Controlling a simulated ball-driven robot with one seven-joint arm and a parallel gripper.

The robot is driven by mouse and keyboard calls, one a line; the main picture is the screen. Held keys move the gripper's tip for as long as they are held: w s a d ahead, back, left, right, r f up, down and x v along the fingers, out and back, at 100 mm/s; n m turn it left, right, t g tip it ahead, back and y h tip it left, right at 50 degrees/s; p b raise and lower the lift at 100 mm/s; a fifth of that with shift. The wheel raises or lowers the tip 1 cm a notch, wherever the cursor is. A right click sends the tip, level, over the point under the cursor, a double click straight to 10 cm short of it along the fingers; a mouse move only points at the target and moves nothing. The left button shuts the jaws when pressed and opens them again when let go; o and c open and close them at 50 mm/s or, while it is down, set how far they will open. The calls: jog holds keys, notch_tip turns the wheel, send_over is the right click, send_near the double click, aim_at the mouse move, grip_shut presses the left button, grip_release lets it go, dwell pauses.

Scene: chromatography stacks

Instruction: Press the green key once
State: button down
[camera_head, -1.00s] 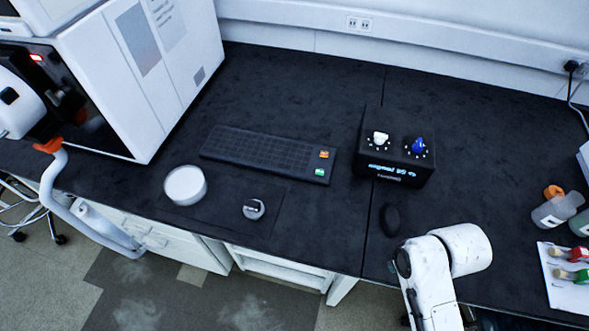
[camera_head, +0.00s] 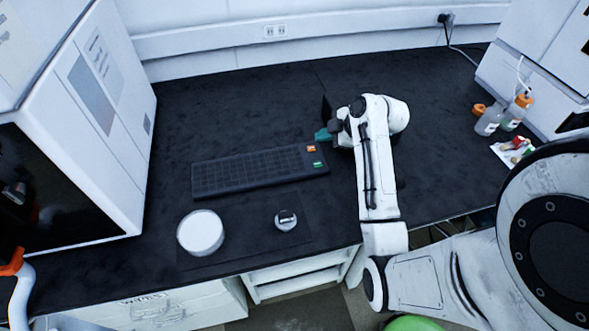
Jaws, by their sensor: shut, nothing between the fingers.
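The black keyboard (camera_head: 240,173) lies on the dark bench. The green key (camera_head: 318,165) is at its right end, just below an orange key (camera_head: 311,149). My gripper (camera_head: 323,134) is to the upper right of these keys, just above the orange key in the picture. Its teal fingertips point left. It is shut and empty, and appears apart from the green key. The green key is in plain view.
A white round dish (camera_head: 200,232) and a small round item (camera_head: 286,219) lie in front of the keyboard. My arm mostly hides the black knob box. Bottles (camera_head: 489,120) stand at the right. A white instrument (camera_head: 105,110) stands at the left.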

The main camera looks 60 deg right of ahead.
aim_at(320, 166)
jog(key=shift+w, duration=0.1)
dwell(0.3)
notch_tip(320, 166, down, 9)
jog(key=b, duration=0.7)
jog(key=shift+r, duration=0.1)
dwell(1.8)
jog(key=shift+f, duration=0.4)
jog(key=shift+f+b, duration=0.4)
jog(key=shift+b, duration=0.05)
dwell(0.7)
jog(key=shift+r, duration=0.15)
jog(key=shift+r+p, duration=0.7)
